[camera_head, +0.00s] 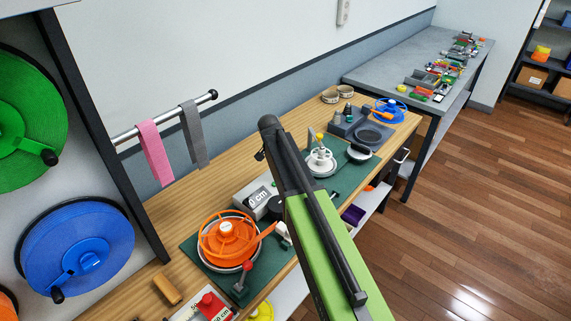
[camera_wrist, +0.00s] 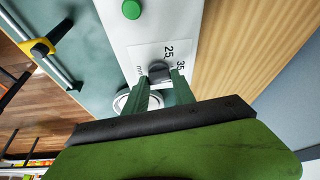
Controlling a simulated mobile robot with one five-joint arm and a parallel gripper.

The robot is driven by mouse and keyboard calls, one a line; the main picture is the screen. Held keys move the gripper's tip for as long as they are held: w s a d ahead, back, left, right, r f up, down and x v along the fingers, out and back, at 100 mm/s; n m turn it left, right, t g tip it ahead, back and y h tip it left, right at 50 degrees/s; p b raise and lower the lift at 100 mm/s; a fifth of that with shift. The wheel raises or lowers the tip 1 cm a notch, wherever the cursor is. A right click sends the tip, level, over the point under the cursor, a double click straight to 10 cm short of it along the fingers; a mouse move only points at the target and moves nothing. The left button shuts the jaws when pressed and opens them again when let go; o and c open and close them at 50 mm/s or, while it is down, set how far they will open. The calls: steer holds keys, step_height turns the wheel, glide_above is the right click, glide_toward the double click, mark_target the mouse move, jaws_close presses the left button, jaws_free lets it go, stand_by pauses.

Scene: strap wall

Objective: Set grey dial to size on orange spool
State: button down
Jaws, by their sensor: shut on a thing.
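The grey dial (camera_wrist: 158,72) stands on a white panel (camera_wrist: 150,25) in the wrist view, with the printed marks 25 and 35 beside it. My gripper (camera_wrist: 161,80) is shut on the dial, one finger on each side. The fingers hide part of the dial and its scale, so its setting cannot be read. In the head view my arm hides the gripper and dial. The orange spool (camera_head: 226,240) sits on a green mat at the bench's near end. A small label (camera_head: 226,227) on its hub is too small to read.
A grey box (camera_head: 256,196) with a display reading 0 cm stands beside the spool. A green button (camera_wrist: 131,9) is on the white panel. A white spool (camera_head: 320,160) and a blue spool (camera_head: 389,110) stand farther along the bench. Pink and grey straps (camera_head: 155,152) hang from a rail.

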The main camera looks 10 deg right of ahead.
steer(key=shift+a+m+g, duration=0.1)
steer(key=shift+m+g, duration=0.2)
steer(key=shift+m, duration=0.3)
steer(key=c, duration=1)
jaws_free()
steer(key=shift+c, duration=0.2)
steer(key=p+v, duration=1.6)
steer(key=v, duration=0.1)
steer(key=shift+a, duration=0.2)
steer(key=shift+r, duration=0.1)
